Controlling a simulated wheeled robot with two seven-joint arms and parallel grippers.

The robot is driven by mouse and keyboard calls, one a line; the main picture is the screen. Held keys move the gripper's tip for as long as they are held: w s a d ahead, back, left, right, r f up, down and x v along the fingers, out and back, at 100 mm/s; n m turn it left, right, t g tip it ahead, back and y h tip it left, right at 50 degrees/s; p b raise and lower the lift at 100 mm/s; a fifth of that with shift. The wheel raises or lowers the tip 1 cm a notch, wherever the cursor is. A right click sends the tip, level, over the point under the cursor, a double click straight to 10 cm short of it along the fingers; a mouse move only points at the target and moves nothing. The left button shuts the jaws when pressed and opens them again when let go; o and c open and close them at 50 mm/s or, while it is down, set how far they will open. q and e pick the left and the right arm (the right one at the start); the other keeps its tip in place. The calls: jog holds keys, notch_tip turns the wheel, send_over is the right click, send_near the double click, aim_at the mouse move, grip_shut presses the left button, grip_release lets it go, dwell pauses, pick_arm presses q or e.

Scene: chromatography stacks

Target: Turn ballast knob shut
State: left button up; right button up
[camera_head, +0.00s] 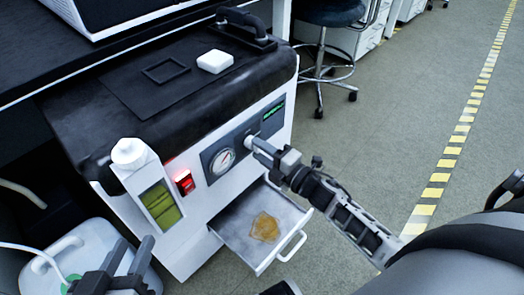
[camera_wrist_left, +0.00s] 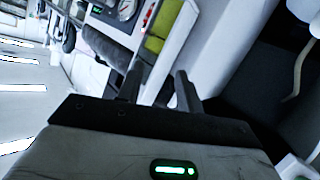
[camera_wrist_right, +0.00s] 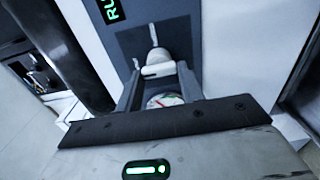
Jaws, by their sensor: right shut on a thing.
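The ballast knob (camera_wrist_right: 158,66) is a small white knob on the dark front panel of the white and black pump unit (camera_head: 180,240). My right gripper (camera_head: 262,148) is shut on the knob; its two fingers flank it in the right wrist view (camera_wrist_right: 155,85). In the head view the fingers mostly hide the knob. My left gripper (camera_head: 120,262) is open and empty at the lower left, in front of the unit and near a white container. Its parted fingers also show in the left wrist view (camera_wrist_left: 158,88).
Left of the knob are a round gauge (camera_head: 222,161) and a lit red switch (camera_head: 184,181). Below, an open drawer (camera_head: 235,222) holds an amber patch. A white jug (camera_head: 60,262) with a tube stands at lower left. A stool (camera_head: 325,30) stands behind; floor at right is clear.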

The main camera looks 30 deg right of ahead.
jog(key=o, duration=1)
jog(key=shift+s+d, duration=0.2)
jog(key=shift+s, duration=0.35)
pick_arm(q)
jog(key=f+p, duration=0.1)
jog(key=g+p, duration=0.1)
jog(key=shift+w+a+f+y+p, duration=0.2)
jog(key=shift+a+f+y+p, duration=0.1)
jog(key=shift+a+f+y, duration=0.1)
pick_arm(e)
jog(key=v, duration=1.5)
jog(key=shift+w, duration=0.1)
